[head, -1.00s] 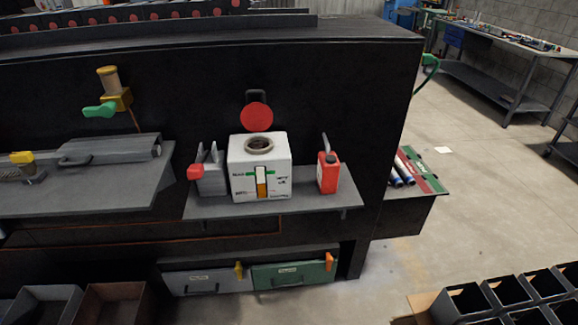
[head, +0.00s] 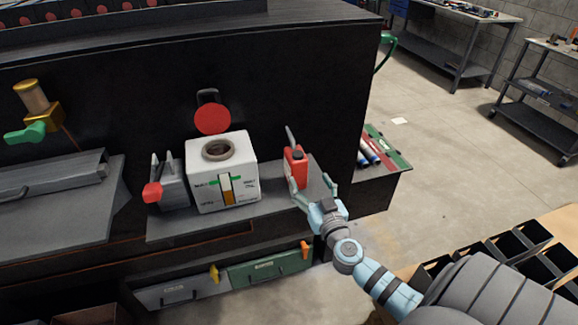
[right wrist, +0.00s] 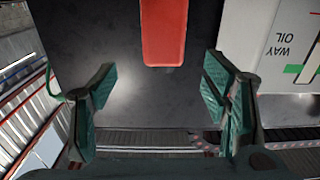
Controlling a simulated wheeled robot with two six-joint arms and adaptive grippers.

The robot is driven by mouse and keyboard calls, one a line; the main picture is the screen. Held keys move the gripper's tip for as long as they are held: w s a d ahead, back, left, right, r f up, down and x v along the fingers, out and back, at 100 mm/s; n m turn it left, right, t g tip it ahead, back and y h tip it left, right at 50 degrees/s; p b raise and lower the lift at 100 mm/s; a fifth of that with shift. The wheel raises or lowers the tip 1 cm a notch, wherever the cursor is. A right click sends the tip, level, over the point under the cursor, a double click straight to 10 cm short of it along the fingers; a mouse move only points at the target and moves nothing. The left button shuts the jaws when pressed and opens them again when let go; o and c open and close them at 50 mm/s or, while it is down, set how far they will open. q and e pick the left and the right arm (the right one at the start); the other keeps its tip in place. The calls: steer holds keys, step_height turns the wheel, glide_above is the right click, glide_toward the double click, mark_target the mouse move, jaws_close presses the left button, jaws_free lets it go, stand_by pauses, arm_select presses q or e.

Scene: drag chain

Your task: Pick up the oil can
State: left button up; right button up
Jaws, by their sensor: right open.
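The red oil can (head: 294,168) with a grey spout stands upright on the right part of the grey shelf (head: 240,211), right of the white oil reservoir (head: 221,172). My right gripper (head: 315,192) is open just in front of and to the right of the can. In the right wrist view the can (right wrist: 164,32) shows as a red shape ahead of and between the spread fingers (right wrist: 159,110), with nothing gripped. The white reservoir (right wrist: 275,40) is at the upper right there. My left gripper is not in view.
A grey holder with a red cap (head: 170,186) stands left of the reservoir. Drawers (head: 268,270) are under the shelf. A side ledge (head: 388,150) with blue-white tubes lies to the right. Black bins (head: 470,255) stand at the lower right. Open floor lies beyond.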

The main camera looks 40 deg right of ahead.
mark_target(295, 161)
steer(key=x, duration=0.8)
steer(key=f+x, duration=0.1)
steer(key=x, duration=0.2)
steer(key=shift+w+a+f+b, duration=0.1)
steer(key=shift+w+f+b, duration=0.05)
steer(key=shift+w+b, duration=0.3)
jaws_close()
